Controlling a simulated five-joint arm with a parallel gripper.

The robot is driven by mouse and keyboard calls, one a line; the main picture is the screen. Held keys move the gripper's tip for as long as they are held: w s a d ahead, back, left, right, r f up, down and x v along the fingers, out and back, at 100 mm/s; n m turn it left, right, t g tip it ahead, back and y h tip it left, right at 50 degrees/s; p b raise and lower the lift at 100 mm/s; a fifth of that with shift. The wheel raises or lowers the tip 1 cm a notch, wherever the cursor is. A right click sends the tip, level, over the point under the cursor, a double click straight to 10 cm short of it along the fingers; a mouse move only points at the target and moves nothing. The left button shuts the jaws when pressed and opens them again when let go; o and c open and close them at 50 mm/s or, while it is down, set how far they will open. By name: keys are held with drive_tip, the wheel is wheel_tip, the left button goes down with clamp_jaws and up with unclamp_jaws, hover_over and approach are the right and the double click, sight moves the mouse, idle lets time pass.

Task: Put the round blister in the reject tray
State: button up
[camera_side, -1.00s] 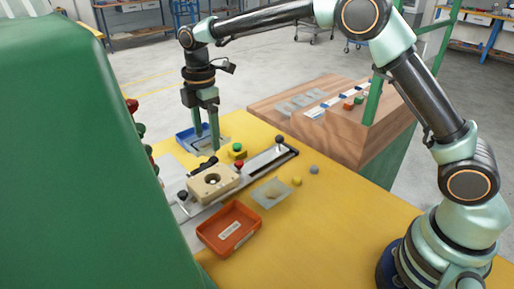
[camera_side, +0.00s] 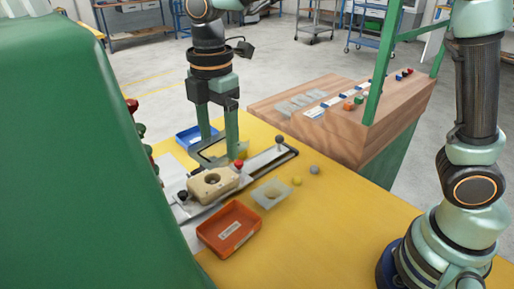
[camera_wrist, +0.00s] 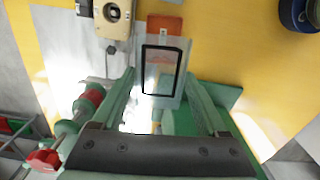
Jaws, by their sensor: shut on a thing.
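My gripper (camera_side: 216,160) hangs fingers-down over the slide fixture, behind the beige block. In the wrist view my gripper (camera_wrist: 159,74) has its fingers either side of a clear, flat rectangular blister (camera_wrist: 153,100), and it is shut on it. A dark-edged rectangle shows within the blister's outline. I cannot tell the shape of its cavity. Another translucent piece with a round hollow (camera_side: 272,194) lies flat on the yellow table, apart from my gripper. An orange tray (camera_side: 205,238) with a white label stands at the front; I take it for the reject tray.
The beige block (camera_side: 214,186) with a round hole sits on the metal slide (camera_side: 262,161), which has upright knobs. A blue tray (camera_side: 185,138) stands behind. Yellow and grey small pieces lie to the right. A green machine body (camera_side: 80,170) blocks the left; the table's right front is clear.

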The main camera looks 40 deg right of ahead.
drive_tip(key=shift+s, duration=0.35)
wheel_tip(320, 180, down, 20)
drive_tip(key=shift+r, duration=0.1)
idle(0.4)
drive_tip(key=o, duration=0.9)
drive_tip(key=shift+a, duration=0.1)
drive_tip(key=shift+o, duration=0.2)
